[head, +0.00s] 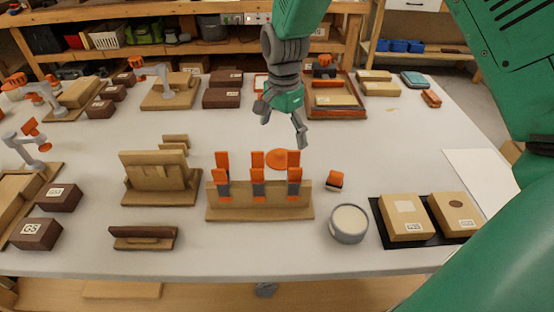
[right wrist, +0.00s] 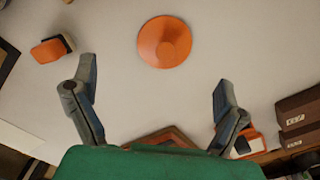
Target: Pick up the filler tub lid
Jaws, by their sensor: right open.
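The filler tub lid (head: 283,159) is an orange disc lying on the table, just behind the wooden rack and partly hidden by its orange-handled tools. In the right wrist view the whole round lid (right wrist: 165,42) shows, with a slightly raised centre. The grey filler tub (head: 349,223) stands open at the front, with pale filler inside. My right gripper (head: 284,124) points down, open and empty, above and behind the lid. In the right wrist view my right gripper (right wrist: 155,82) has its fingers spread wide, with the lid ahead between them, apart from both. My left gripper is not in view.
The wooden rack (head: 225,213) with upright orange-handled tools stands close in front of the lid. A small orange-and-dark block (head: 334,180) lies to its right. A black mat (head: 386,232) with two boxes is at front right. The table around my gripper is clear.

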